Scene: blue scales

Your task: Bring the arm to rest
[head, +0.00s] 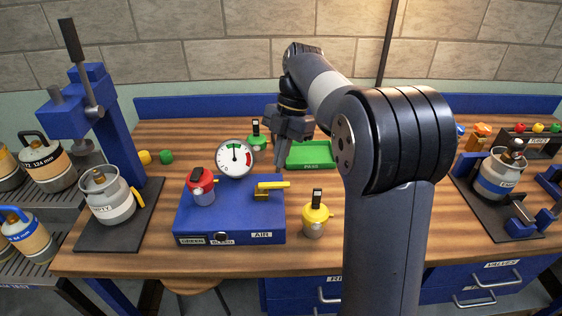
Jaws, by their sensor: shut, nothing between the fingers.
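My arm rises from the lower right of the head view and reaches over the workbench (140,258). My gripper (277,160) points down above the bench, between the round dial gauge (228,160) and the green PASS tray (318,160). Its fingers are shut and nothing shows between them. The arm hides part of the bench to the right of the tray.
A blue test box (230,222) bears a red-topped valve (203,188) and a yellow lever (271,186). A yellow valve (315,218) and a green valve (257,136) stand nearby. A blue press (105,125) stands left; a gas cylinder (502,172) stands right.

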